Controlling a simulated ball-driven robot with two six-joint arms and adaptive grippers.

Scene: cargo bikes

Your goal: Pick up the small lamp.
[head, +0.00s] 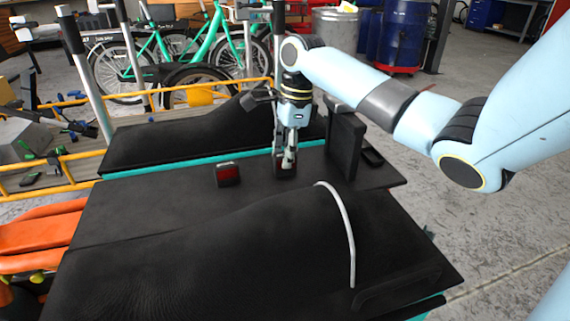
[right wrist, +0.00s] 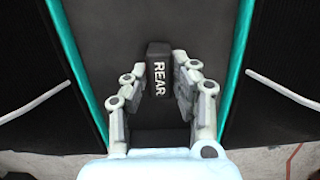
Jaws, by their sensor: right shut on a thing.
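My right gripper (head: 286,157) points down over the dark middle panel (head: 130,205) of the cargo bike. It is shut on a small black lamp (head: 285,171). In the right wrist view the fingers of my right gripper (right wrist: 158,92) flank this lamp (right wrist: 158,70), whose top reads "REAR". I cannot tell whether it touches the panel. A second small lamp with a red face (head: 228,175) stands on the panel to the left, apart from the gripper. My left gripper is not in view.
A black upright block (head: 345,148) stands just right of the gripper. A pale curved bar (head: 345,230) arches over the near black cover (head: 220,255). Teal edges border the panel. Yellow rails (head: 85,157) and green bicycles (head: 160,45) are behind left. The panel's left part is clear.

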